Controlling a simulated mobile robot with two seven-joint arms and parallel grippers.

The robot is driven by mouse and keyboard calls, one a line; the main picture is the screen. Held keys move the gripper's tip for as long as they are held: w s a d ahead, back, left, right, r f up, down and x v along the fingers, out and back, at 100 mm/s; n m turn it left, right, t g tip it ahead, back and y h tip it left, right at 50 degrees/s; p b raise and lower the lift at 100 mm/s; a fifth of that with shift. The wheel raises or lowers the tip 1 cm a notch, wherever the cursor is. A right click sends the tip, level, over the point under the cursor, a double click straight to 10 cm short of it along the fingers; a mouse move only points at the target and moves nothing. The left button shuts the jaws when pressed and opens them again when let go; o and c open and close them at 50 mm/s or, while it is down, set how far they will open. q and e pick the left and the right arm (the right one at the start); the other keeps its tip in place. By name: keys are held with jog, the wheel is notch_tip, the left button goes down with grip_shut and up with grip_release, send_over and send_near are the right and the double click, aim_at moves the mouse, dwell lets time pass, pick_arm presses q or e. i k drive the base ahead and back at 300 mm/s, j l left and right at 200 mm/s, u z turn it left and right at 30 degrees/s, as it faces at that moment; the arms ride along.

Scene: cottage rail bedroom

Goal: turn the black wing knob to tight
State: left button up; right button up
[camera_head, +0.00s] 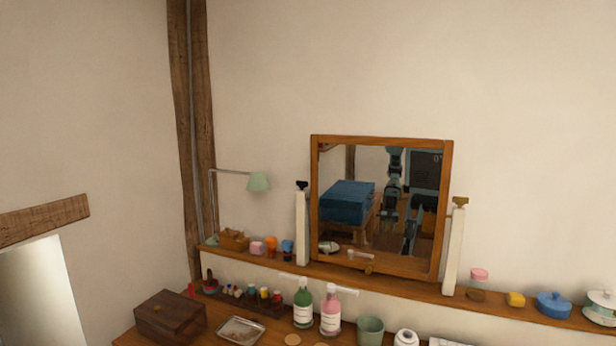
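The black wing knob (302,185) sits on top of the left white post (302,228), beside the left edge of a wood-framed mirror (447,190). Its wings look spread roughly sideways, but it is small and I cannot tell how tight it is. A brass-coloured wing knob (460,201) tops the right white post (454,252). The mirror stands between the two posts on a wooden shelf. Neither of my grippers shows directly in the head view. Parts of my dark body and arms show only as a reflection in the mirror, too small to read the grippers.
Below stand a green bottle (303,306), a pink bottle (330,312), a green cup (370,330), a wooden box (170,317) and a metal tray (241,331). The wall above is bare.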

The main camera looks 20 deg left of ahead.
aim_at(302, 185)
jog(key=j+z, duration=0.25)
jog(key=j, duration=0.3)
jog(key=i+j+z, duration=0.1)
jog(key=j+z, duration=0.2)
jog(key=j, duration=0.3)
jog(key=j+z, duration=0.25)
jog(key=j, duration=0.25)
jog(key=k+j+z, duration=0.25)
jog(key=j, duration=0.3)
jog(key=j+z, duration=0.3)
jog(key=j, duration=0.25)
